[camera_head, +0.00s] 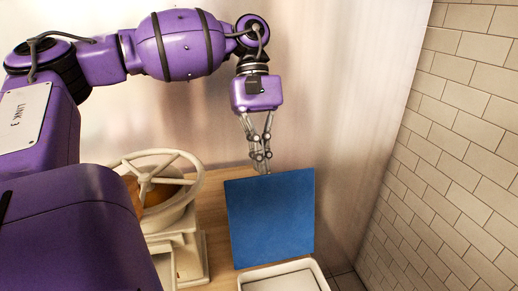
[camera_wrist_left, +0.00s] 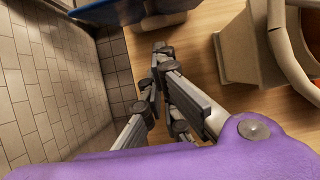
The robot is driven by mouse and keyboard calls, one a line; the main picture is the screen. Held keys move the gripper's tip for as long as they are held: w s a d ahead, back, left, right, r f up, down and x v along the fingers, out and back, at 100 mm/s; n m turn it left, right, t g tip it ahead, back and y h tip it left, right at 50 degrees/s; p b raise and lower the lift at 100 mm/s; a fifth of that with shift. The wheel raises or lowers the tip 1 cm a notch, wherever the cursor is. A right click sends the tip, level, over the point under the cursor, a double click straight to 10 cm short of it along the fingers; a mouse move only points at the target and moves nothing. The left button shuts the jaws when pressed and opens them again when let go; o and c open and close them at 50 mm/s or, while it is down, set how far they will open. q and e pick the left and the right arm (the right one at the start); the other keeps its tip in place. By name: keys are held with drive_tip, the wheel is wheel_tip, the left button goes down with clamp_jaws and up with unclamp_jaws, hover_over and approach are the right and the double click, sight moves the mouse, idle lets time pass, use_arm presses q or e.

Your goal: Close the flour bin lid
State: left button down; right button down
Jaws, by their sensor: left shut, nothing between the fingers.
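The flour bin (camera_head: 285,278) is a white box at the bottom of the head view, cut off by the frame edge. Its blue lid (camera_head: 270,217) stands raised, with its flat face toward me. My left gripper (camera_head: 262,168) points down behind the lid's top edge, and its fingertips are partly hidden there. The gripper is shut and empty. In the left wrist view its fingers (camera_wrist_left: 160,52) are together over the wooden surface, and the blue lid (camera_wrist_left: 135,10) shows at the top edge. I cannot tell whether fingers and lid touch. My right gripper is not in view.
A cream stand with a spoked wheel (camera_head: 165,185) stands left of the lid on the wooden counter (camera_head: 218,235). A brick-tiled wall (camera_head: 450,150) rises on the right. A smooth pale wall (camera_head: 330,90) is behind my gripper.

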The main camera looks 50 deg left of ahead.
use_arm(q)
drive_tip(key=shift+s+d, duration=0.25)
drive_tip(key=shift+d, duration=0.15)
drive_tip(key=shift+s+d+r+y+p, duration=0.2)
drive_tip(key=shift+d+r+y+p, duration=0.1)
drive_tip(key=shift+d+p, duration=0.05)
drive_tip(key=shift+d+r, duration=0.15)
idle(0.4)
